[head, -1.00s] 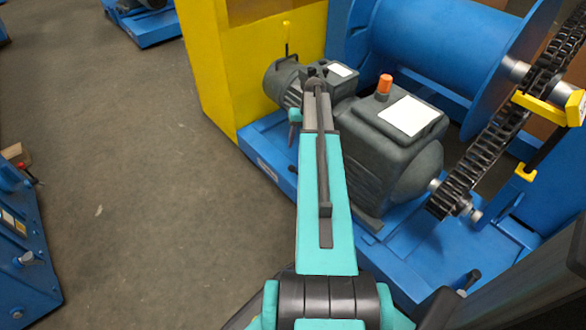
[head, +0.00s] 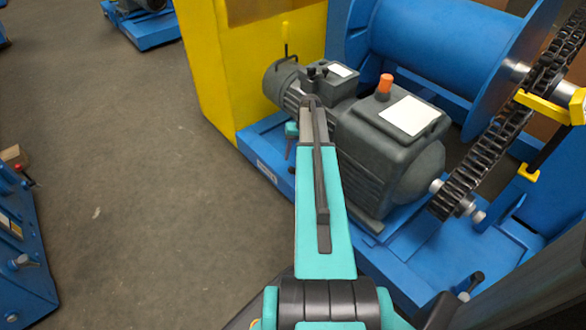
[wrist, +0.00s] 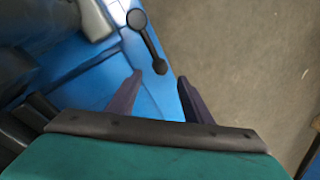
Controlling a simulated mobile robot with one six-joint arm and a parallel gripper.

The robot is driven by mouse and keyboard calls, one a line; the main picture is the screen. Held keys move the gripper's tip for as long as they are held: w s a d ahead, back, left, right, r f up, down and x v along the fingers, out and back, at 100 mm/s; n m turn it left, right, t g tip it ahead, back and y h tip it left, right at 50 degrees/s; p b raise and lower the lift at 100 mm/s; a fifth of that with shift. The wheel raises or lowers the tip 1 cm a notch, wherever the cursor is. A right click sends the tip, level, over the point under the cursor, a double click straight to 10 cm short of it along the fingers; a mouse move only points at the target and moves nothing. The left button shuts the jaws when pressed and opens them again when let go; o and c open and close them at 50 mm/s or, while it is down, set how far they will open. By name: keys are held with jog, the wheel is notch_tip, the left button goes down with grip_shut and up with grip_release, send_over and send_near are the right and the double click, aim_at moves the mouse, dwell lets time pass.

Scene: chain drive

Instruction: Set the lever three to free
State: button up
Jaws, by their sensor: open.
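A dark lever (wrist: 150,42) with a round knob at its upper end shows in the wrist view, against the blue base plate near its edge. My gripper (wrist: 160,76) is open and empty, with its two dark fingers pointing at the lever's lower end. That end appears between or just beyond the fingertips; I cannot tell whether they touch. In the head view my gripper (head: 288,146) is partly hidden by my arm, beside the grey motor above the base edge. This lever is not clear there. I see no number or position label on it.
The grey motor (head: 385,160) and blue base (head: 262,165) lie close to my arm. A yellow-tipped lever (head: 286,40) stands behind the motor. A chain (head: 490,150) runs at the right, with a black-knobbed lever (head: 472,280) below.

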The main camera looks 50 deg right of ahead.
aim_at(292, 167)
jog(key=f, duration=0.2)
jog(key=f+b, duration=0.1)
jog(key=f, duration=0.1)
jog(key=w+a+f+b, duration=0.1)
jog(key=f, duration=0.2)
grip_shut()
dwell(0.3)
